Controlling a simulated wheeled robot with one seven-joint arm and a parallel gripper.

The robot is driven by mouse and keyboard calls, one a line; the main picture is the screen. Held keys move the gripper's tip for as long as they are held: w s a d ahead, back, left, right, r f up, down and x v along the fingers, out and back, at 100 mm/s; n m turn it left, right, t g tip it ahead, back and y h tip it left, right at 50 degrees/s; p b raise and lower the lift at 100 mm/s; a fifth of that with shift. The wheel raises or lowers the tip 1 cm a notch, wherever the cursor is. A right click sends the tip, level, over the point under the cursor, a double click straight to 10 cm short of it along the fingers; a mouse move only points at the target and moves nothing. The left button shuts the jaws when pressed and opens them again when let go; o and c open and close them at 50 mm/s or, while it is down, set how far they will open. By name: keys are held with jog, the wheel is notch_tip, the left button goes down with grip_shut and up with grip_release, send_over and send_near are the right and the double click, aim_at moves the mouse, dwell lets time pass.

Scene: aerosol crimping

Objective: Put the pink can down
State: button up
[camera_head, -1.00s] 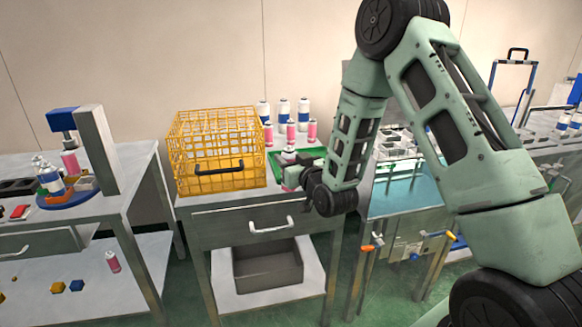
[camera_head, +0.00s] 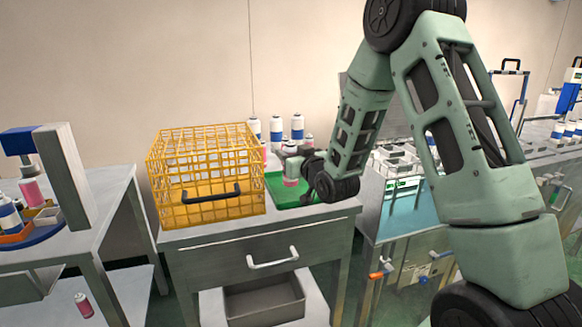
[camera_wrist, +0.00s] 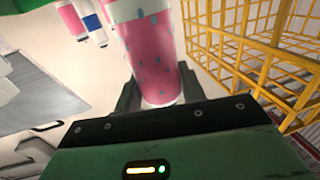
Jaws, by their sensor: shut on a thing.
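My gripper (camera_head: 290,160) is shut on the pink can (camera_head: 291,174) over the green tray (camera_head: 292,203), on the grey drawer table. In the wrist view the pink can (camera_wrist: 147,42) fills the space between the two fingers of my gripper (camera_wrist: 157,88). It is pink with small dark spots and has a pale end. The can looks about upright in the head view. I cannot tell whether its bottom touches the tray.
A yellow wire basket (camera_head: 205,160) with a black handle stands close left of the tray. Several white-and-blue bottles (camera_head: 276,130) and another pink can (camera_head: 309,141) stand behind the held can. A teal-topped station (camera_head: 405,203) is at the right.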

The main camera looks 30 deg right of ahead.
jog(key=shift+f, duration=1.7)
jog(key=shift+f, duration=0.1)
jog(key=shift+f+b, duration=0.1)
jog(key=shift+b, duration=0.2)
jog(key=o, duration=1.3)
